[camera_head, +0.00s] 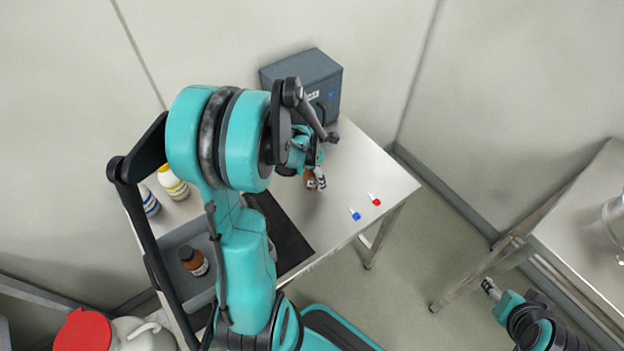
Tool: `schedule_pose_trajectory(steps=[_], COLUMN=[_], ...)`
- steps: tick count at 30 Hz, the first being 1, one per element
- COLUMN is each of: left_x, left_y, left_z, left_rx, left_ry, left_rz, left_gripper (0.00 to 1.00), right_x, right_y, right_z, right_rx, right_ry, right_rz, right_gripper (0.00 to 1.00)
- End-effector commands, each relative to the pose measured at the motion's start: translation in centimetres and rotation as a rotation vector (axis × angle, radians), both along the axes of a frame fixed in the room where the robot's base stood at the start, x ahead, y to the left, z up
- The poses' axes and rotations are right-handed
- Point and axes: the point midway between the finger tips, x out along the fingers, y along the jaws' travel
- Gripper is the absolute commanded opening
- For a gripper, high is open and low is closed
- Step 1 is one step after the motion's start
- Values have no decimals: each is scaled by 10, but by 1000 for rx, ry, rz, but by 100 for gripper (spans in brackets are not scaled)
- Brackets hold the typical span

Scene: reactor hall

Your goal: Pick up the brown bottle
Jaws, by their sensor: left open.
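A brown bottle with a dark cap (192,260) stands in the grey tray at the left of the table. A second brown thing, probably another brown bottle (310,181), shows at my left gripper (317,180), mostly hidden behind the fingers and wrist. My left gripper is open over the table, with its fingers at or beside this brown thing; I cannot tell whether they touch it. My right gripper (490,287) is low at the right, away from the table, and its fingers are too small to read.
The metal table (385,185) carries a dark grey box (312,80) at the back, a black mat (285,238), a grey tray (172,247), and small blue (355,215) and red (376,200) items. White bottles (173,183) stand at the left. Another metal table (580,225) is at the right.

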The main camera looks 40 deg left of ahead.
Motion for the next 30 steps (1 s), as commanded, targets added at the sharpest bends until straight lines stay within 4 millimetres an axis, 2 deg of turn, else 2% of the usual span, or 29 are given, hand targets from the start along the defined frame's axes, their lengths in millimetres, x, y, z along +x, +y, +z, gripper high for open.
schedule_pose_trajectory(steps=[1, 3, 9, 15, 16, 25, 30], left_x=[2, 2, 2, 2, 2, 2, 2], left_y=[0, -1, -1, -1, -1, -1, -1], left_z=[-10, -14, -13, -13, -13, -11, 2], left_rx=[0, 0, 0, 0, 0, 0, 0], left_ry=[0, 0, 0, 0, 0, 0, 0], left_rz=[-1, -1, -1, -1, -1, -1, -1], left_gripper=[68, 68, 68, 15, 9, 9, 9], right_x=[0, 0, 0, 0, 0, 0, 0], right_y=[0, 0, 0, 0, 0, 0, 0], right_z=[-6, -8, -6, -6, -6, -5, 2], right_rx=[0, 0, 0, 0, 0, 0, 0], right_ry=[0, 0, 0, 0, 0, 0, 0], right_rz=[0, 0, 0, 0, 0, 0, 0], right_gripper=[53, 53, 53, 53, 53, 53, 53])
